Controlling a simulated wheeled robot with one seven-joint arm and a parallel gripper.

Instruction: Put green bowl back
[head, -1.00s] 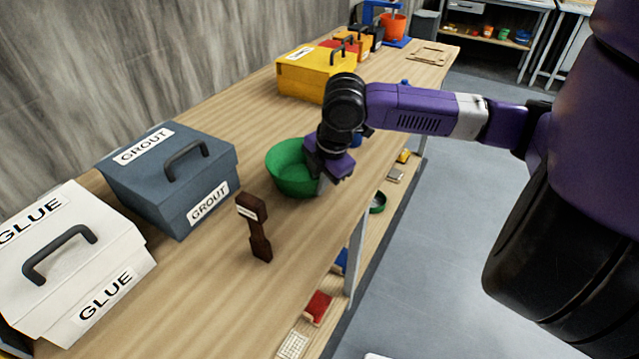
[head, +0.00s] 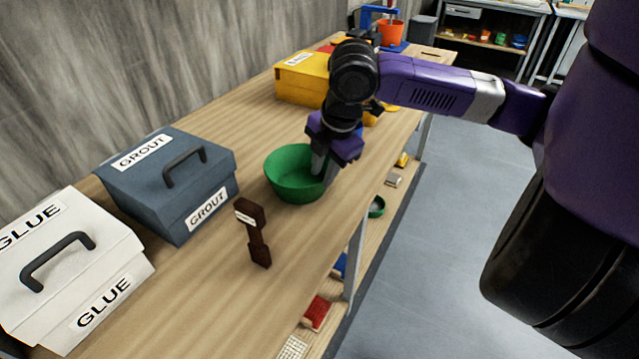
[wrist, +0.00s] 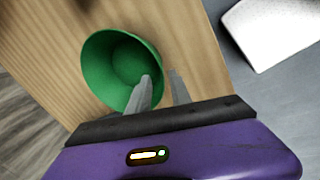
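The green bowl (head: 285,178) stands upright and empty on the wooden workbench, right of the grout box. My gripper (head: 326,170) is pointed down at the bowl's right side. In the wrist view the bowl (wrist: 105,62) fills the upper left. My gripper (wrist: 160,76) is open there, with one finger over the bowl's inside and the other just outside its rim. A gap shows between the fingers, with the rim between them. I cannot tell whether either finger touches the bowl.
A blue-grey grout box (head: 150,195), a white glue box (head: 110,262) and a yellow box (head: 290,88) line the wall side. A smaller green bowl (head: 377,206) sits on the lower shelf.

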